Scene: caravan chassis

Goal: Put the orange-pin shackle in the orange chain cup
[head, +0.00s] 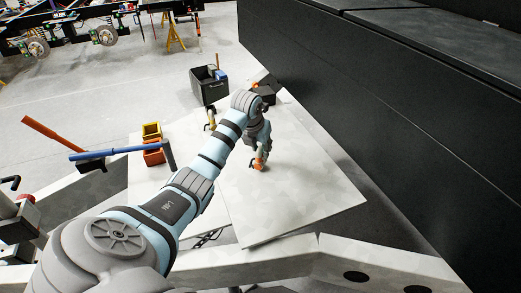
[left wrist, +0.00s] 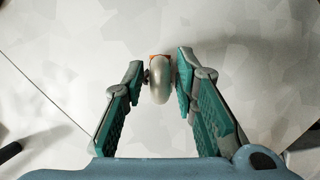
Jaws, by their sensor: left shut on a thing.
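The orange-pin shackle (left wrist: 159,90) is a rounded grey metal piece with a bit of orange at its far end in the left wrist view. My left gripper (left wrist: 161,78) is shut on it, one finger on each side. In the head view the left gripper (head: 259,160) is low over the pale board, with orange (head: 260,161) showing at its fingers. Whether the shackle touches the board is unclear. My right gripper is not in view.
A yellow-marked shackle (head: 210,122) stands behind the forearm. A black crate (head: 207,88) stands at the back. The pale board (head: 290,195) is clear at front right; a dark wall (head: 390,90) rises at right.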

